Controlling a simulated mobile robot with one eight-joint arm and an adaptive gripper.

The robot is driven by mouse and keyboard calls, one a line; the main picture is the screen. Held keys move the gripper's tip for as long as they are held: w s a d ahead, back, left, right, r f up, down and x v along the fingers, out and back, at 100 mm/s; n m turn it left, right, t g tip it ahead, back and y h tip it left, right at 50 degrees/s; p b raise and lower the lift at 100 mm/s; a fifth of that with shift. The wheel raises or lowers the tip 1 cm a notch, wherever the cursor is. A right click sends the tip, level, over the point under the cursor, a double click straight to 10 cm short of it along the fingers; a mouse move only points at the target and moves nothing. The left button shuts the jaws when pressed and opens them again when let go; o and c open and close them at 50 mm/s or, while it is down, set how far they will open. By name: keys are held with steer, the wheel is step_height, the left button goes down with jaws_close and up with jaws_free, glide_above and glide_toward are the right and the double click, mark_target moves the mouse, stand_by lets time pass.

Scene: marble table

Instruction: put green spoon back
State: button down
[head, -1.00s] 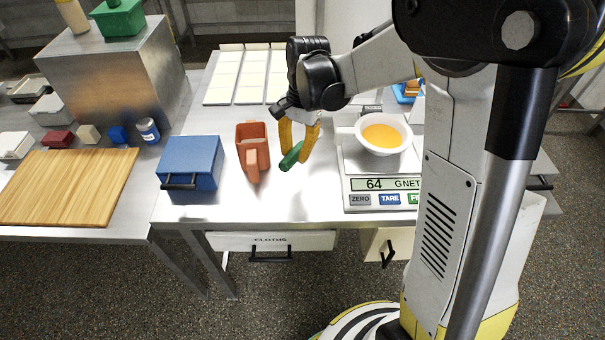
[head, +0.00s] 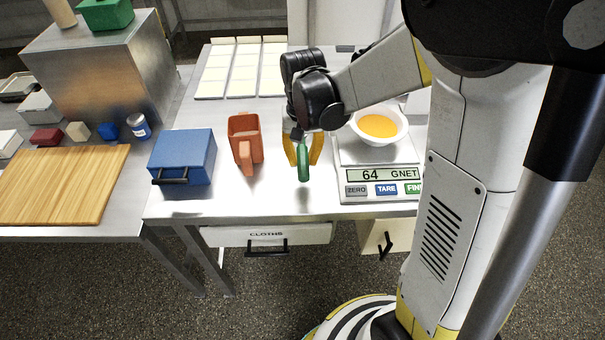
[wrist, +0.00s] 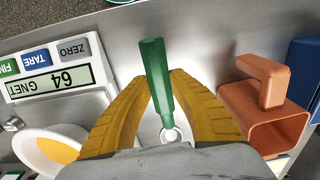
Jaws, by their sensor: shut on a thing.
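The green spoon (head: 304,161) is held between the yellow fingers of my gripper (head: 303,152), above the table between the terracotta container and the scale. In the wrist view the spoon's green handle (wrist: 155,76) points up the picture between the two fingers (wrist: 163,95), and a pale metal end shows below it. The rest of the spoon is hidden by my gripper. The terracotta container (head: 245,141) with a handle stands just left of my gripper; it also shows in the wrist view (wrist: 258,115). It looks open at the top.
A scale (head: 379,181) reading 64 g NET carries a white bowl (head: 401,139) of orange contents, right of my gripper. A blue box (head: 184,155) with a black handle stands left. White trays (head: 240,68) lie behind. The front table strip is clear.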

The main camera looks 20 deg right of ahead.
step_height(320, 180, down, 6)
steer(key=shift+f+b, duration=0.1)
steer(key=shift+b, duration=1.05)
steer(key=c, duration=1.3)
jaws_free()
steer(key=r+p, duration=0.1)
steer(key=r, duration=0.2)
steer(key=r+p, duration=0.2)
steer(key=r, duration=0.2)
steer(key=r+p, duration=0.2)
steer(key=r, duration=0.1)
steer(key=shift+s+d+r, duration=0.25)
steer(key=shift+s+d, duration=0.1)
steer(key=s+r+n+t, duration=0.1)
steer(key=s+r+t, duration=0.1)
steer(key=s+r, duration=0.1)
steer(key=s+r+n+t, duration=0.1)
steer(key=s+r+t, duration=0.1)
steer(key=s+r, duration=0.2)
steer(key=s+a+r+n+t, duration=0.1)
steer(key=s+r+t, duration=0.2)
steer(key=s, duration=0.2)
steer(key=shift+s+r, duration=0.35)
steer(key=shift+r, duration=0.05)
